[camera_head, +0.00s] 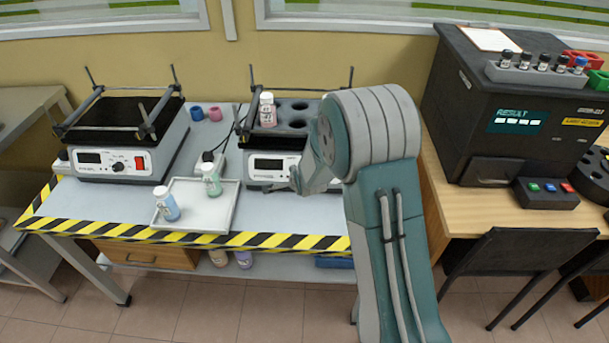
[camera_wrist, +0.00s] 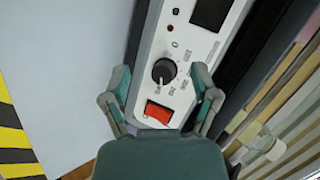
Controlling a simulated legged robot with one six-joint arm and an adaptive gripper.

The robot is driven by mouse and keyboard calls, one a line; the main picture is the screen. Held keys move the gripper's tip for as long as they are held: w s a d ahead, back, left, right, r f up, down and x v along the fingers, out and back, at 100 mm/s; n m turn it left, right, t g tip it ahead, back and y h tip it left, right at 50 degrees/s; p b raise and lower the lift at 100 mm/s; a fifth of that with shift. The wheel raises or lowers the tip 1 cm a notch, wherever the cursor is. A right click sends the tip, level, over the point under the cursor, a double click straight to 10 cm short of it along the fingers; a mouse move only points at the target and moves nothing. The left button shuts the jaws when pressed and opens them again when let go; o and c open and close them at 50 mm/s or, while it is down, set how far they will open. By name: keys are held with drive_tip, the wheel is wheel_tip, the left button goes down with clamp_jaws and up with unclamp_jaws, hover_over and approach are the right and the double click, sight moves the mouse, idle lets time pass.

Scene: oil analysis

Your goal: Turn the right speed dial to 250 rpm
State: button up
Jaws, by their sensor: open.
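The right shaker (camera_head: 270,163) stands on the bench in the head view, its dial hidden behind my arm. In the wrist view its white front panel (camera_wrist: 203,50) carries a round black dial (camera_wrist: 164,70) with a light pointer mark towards the lower edge of the picture. Small numbers ring the dial, too small to read surely. A red rocker switch (camera_wrist: 158,112) sits below it. My gripper (camera_wrist: 161,73) is open, one finger on each side of the dial with gaps between. It also shows in the head view (camera_head: 297,181), close to the shaker's front.
A left shaker (camera_head: 125,165) stands on the same bench. A white tray (camera_head: 222,215) holds a blue-labelled bottle (camera_head: 167,205) and a green-labelled bottle (camera_head: 211,180). A bottle (camera_head: 267,110) stands on the right shaker. A dark analyser (camera_head: 480,110) is on the right table.

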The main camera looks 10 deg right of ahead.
wheel_tip(320, 180, up, 7)
drive_tip(key=d+n+g+h, duration=0.2)
drive_tip(key=d+n+g, duration=0.15)
drive_tip(key=n, duration=0.75)
drive_tip(key=shift+g, duration=0.45)
drive_tip(key=x, duration=0.7)
drive_tip(key=a+x, duration=0.1)
drive_tip(key=x, duration=0.2)
drive_tip(key=shift+w+f, duration=0.3)
drive_tip(key=shift+f, duration=0.05)
